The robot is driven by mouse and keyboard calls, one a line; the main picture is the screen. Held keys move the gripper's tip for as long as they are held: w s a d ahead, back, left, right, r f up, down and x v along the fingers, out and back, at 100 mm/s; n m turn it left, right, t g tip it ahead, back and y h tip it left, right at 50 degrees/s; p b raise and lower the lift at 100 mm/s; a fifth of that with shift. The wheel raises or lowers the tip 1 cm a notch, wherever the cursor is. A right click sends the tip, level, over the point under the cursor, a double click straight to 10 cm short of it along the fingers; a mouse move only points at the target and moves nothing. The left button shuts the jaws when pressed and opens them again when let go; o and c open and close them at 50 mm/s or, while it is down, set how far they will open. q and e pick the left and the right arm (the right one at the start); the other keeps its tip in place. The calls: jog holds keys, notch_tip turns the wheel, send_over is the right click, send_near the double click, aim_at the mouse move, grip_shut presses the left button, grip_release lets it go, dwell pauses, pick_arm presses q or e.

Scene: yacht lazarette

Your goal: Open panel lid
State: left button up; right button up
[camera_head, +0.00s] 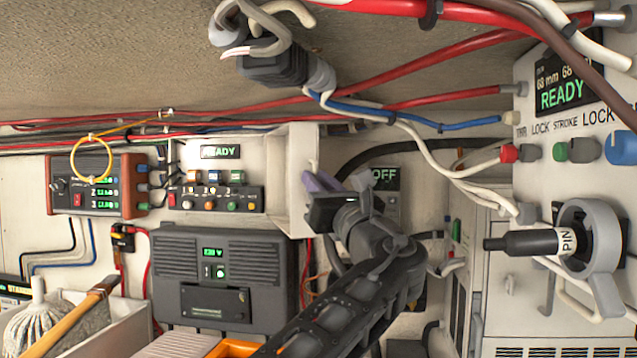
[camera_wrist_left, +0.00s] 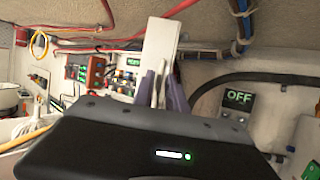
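The white panel lid (camera_head: 298,190) stands swung out at the right side of the white box with a READY display (camera_head: 220,152). The box front is exposed, with several coloured buttons and knobs. My left gripper (camera_head: 318,180), with purple fingers, is at the lid's right edge. In the left wrist view the lid (camera_wrist_left: 160,45) shows nearly edge-on. The left fingers (camera_wrist_left: 160,88) there lie on both sides of its near edge and look closed on it; the exact contact is partly hidden by the gripper body. My right gripper is not in view.
A grey unit (camera_head: 222,270) sits below the box, and a red-brown device (camera_head: 97,187) is at its left. An OFF display (camera_head: 385,178) is behind my left wrist. Red and blue cables cross overhead. A PIN handle (camera_head: 530,243) juts out at right.

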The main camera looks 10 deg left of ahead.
pick_arm(q)
jog(key=b+v, duration=0.4)
jog(key=v, duration=0.3)
jog(key=shift+s+f, duration=0.2)
jog(key=shift+s, duration=0.05)
jog(key=shift+d, duration=0.15)
